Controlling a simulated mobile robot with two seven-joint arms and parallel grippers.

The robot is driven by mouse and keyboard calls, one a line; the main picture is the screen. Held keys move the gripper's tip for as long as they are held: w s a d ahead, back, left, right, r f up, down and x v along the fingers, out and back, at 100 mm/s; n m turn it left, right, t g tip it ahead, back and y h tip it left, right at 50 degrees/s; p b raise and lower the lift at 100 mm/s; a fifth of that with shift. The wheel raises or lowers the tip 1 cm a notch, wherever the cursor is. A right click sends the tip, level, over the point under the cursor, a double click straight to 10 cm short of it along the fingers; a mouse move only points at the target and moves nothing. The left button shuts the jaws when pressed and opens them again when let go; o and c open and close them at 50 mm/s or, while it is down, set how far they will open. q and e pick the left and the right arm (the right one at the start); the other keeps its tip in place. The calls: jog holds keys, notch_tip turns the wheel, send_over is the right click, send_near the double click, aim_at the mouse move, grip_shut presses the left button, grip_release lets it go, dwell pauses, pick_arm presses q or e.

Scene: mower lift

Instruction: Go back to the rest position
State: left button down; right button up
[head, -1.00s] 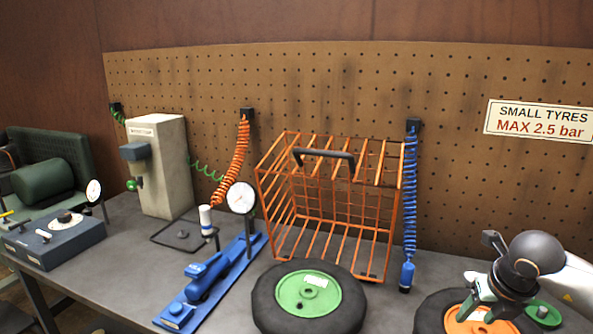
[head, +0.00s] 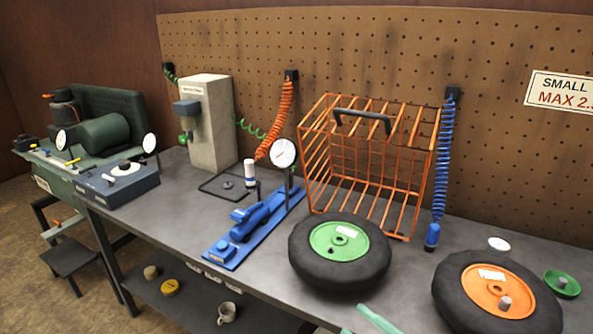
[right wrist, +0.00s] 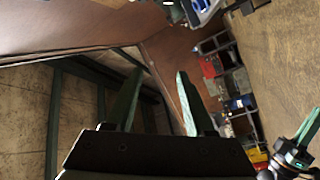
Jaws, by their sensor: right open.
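My right gripper (right wrist: 157,88) is open and empty in the right wrist view, its two green fingers apart. On the bench lie a tyre with a green hub (head: 340,275) and a tyre with an orange hub (head: 490,315).
An orange wire cage (head: 318,160) stands behind the tyres. A blue tool with a gauge (head: 245,222) lies left of them. A green dish (head: 562,284) and a white disc (head: 499,244) lie at the right. A lower shelf (head: 200,305) holds a mug (head: 227,313).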

jog(key=s+d+f+m+t+h, duration=0.25)
jog(key=d+f+m+h, duration=0.25)
jog(key=f+m+h, duration=0.45)
jog(key=s+f+m+g+h, duration=0.2)
jog(key=s+f+m+g, duration=0.5)
jog(key=s+f, duration=0.6)
jog(key=shift+a+f+m+p, duration=0.15)
jog(key=shift+f+m+p, duration=0.25)
jog(key=shift+f+m, duration=0.35)
